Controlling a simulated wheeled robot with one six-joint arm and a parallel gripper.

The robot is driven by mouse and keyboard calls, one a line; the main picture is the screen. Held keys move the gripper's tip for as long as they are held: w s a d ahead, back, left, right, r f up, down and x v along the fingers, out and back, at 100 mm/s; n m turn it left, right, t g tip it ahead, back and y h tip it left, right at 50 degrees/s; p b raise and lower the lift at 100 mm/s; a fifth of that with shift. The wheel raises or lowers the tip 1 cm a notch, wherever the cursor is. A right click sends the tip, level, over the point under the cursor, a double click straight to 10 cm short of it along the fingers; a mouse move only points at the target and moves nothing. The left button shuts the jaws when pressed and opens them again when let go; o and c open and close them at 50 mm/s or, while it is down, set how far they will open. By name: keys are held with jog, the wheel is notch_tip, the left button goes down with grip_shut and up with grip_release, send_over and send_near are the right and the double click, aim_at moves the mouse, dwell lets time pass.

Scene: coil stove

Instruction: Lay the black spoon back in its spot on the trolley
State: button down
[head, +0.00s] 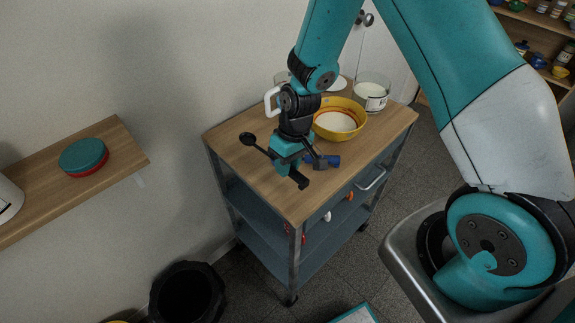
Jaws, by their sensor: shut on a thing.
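The black spoon (248,139) shows its round bowl to the left of my gripper (291,177), with its handle running down right into the jaws. My gripper is shut on the spoon's handle and hangs above the wooden top of the trolley (242,157). Part of the handle is hidden behind the gripper. The spoon appears held above the top, though its exact height cannot be told.
A yellow bowl (357,112) with white contents, a glass container (372,92) and a dark blue-handled object (327,161) stand on the trolley. The trolley's left and front top are bare. A wall shelf (120,152) and black bin (187,292) are at left.

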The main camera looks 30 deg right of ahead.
jog(key=shift+f, duration=0.55)
jog(key=shift+f, duration=0.1)
jog(key=shift+f+b, duration=0.4)
jog(key=shift+f, duration=0.1)
jog(key=c, duration=0.9)
grip_release()
jog(key=shift+c, duration=0.2)
